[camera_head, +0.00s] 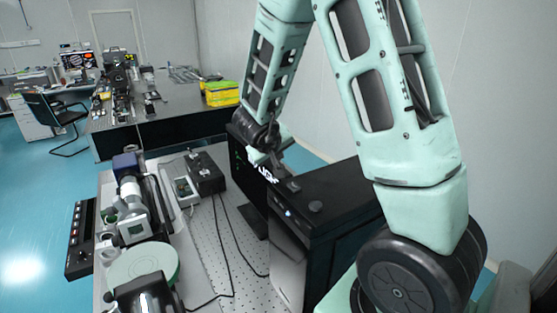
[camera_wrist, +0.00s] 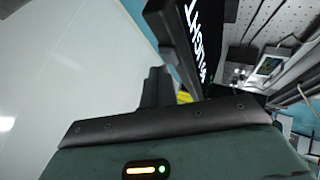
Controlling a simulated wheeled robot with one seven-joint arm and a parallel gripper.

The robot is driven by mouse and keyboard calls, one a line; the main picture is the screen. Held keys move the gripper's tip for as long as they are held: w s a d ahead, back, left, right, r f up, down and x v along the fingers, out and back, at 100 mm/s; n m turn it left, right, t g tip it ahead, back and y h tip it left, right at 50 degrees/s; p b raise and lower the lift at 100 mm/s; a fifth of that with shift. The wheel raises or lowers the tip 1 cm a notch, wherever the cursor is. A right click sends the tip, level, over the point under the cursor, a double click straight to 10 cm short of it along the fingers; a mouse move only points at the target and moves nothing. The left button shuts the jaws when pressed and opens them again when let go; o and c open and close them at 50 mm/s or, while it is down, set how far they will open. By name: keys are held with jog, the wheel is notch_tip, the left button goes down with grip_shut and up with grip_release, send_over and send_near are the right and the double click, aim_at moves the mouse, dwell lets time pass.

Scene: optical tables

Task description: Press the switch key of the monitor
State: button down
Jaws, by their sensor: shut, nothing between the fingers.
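The monitor (camera_head: 246,182) stands on the perforated table, a dark upright panel with white lettering, left of the black box. My gripper (camera_head: 282,168) is at the monitor's upper right edge, partly in front of it. In the wrist view the monitor's dark face with white letters (camera_wrist: 205,45) rises just beyond my gripper (camera_wrist: 157,85). The fingers are shut and empty. I cannot tell whether they touch the monitor. The switch key cannot be made out in either view.
A black box (camera_head: 335,190) with a small knob on top stands right of the monitor, close under my arm. A small black device (camera_head: 206,174), cables and optical instruments (camera_head: 133,205) lie to the left. A wall is behind.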

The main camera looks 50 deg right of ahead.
dwell(0.3)
notch_tip(320, 180, up, 4)
jog(key=p, duration=0.6)
jog(key=shift+r, duration=1.05)
